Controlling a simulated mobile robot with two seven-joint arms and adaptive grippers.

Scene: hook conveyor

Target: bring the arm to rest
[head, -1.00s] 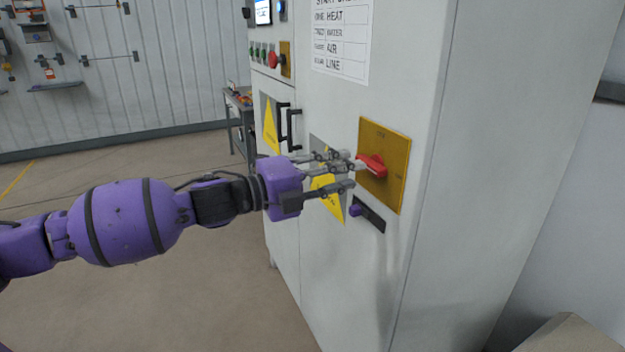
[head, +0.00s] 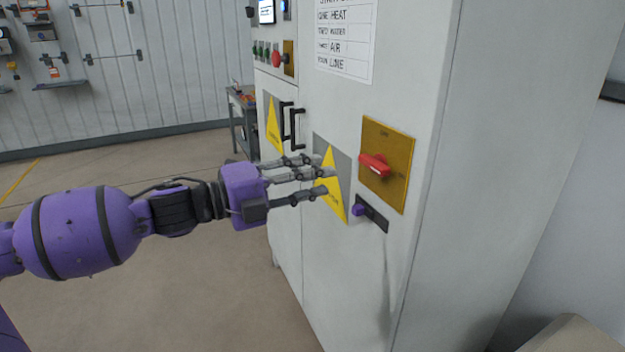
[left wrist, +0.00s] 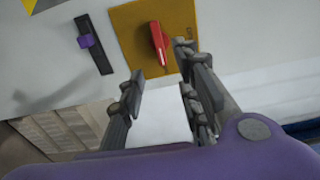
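My left gripper (head: 328,178) has its grey fingers spread, with nothing between them. It is to the left of the red rotary handle (head: 375,166), apart from it. The handle sits on a yellow plate (head: 398,187) on the grey cabinet (head: 345,270). In the left wrist view my open gripper (left wrist: 163,85) shows with the red handle (left wrist: 159,48) beyond its fingertips and a clear gap between the fingers. My right gripper is not in view.
A dark slot with a purple slider (head: 358,210) is below the yellow plate. Black door handles (head: 293,128) stick out from the cabinet front. A workbench (head: 240,118) stands behind. The floor left of the cabinet is clear.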

